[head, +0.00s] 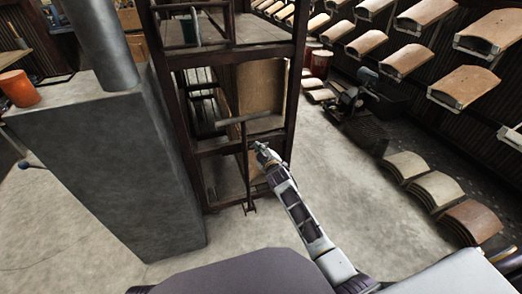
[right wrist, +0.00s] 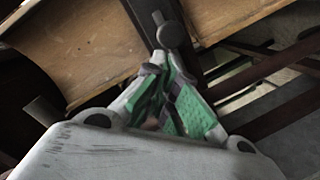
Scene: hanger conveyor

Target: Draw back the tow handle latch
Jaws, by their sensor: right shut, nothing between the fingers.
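The tow handle (head: 246,165) is a dark upright bar with a crossbar at its top, standing against the near face of a dark metal rack. My right gripper (head: 260,148) is beside the bar, just right of it, with its arm reaching up from below. In the right wrist view, the green-padded fingers of the right gripper (right wrist: 162,62) meet at the tips, shut and empty. Just beyond the tips is a dark round knob (right wrist: 174,36) with a small pin, on a dark upright; it may be the latch. I cannot tell whether the fingers touch it. My left gripper is out of view.
The rack (head: 292,100) holds a wooden panel (head: 261,85). A large grey block (head: 120,160) with a metal column stands left. Curved wooden pieces (head: 470,220) are stacked on the floor at right. The floor between rack and stacks is clear.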

